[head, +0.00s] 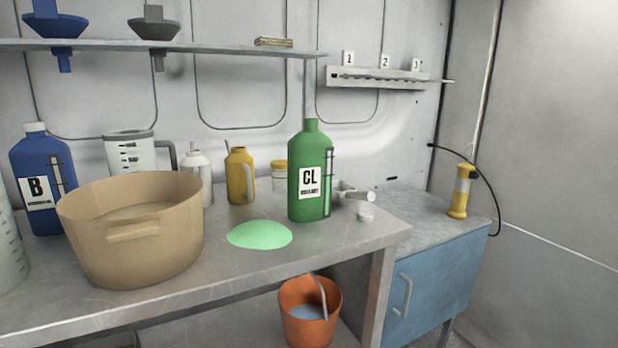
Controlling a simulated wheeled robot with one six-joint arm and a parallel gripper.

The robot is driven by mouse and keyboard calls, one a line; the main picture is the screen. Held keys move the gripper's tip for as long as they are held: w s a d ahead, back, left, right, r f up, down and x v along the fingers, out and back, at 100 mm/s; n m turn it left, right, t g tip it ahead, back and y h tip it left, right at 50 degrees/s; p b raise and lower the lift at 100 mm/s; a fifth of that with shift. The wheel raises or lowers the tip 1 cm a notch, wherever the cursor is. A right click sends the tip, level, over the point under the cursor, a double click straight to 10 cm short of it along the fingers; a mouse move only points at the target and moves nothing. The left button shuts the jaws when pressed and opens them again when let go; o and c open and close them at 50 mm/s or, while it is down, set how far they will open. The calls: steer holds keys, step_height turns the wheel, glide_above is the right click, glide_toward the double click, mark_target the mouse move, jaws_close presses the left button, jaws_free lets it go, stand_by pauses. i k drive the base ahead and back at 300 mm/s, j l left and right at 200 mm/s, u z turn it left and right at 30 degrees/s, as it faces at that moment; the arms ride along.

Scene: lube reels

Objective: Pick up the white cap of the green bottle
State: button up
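The green bottle (309,205) stands upright on the metal bench, with a white "CL" label on its front. Its neck is bare green, with no cap on it. A small white cap-like piece (366,215) lies on the bench to the right of the bottle, near the bench's right end. It is apart from the bottle. My gripper is not in view.
A white scoop-like item (358,195) lies just behind the white piece. A green puddle (260,235) is left of the bottle. A tan tub (130,245) and a blue bottle (42,165) stand further left. A shelf (220,46) hangs above.

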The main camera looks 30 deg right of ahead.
mark_target(364, 215)
steer(key=i+l, duration=0.2)
steer(key=l, duration=0.2)
steer(key=i+l, duration=0.2)
steer(key=l, duration=0.2)
steer(key=i+l, duration=0.2)
steer(key=l, duration=0.2)
steer(key=z, duration=0.05)
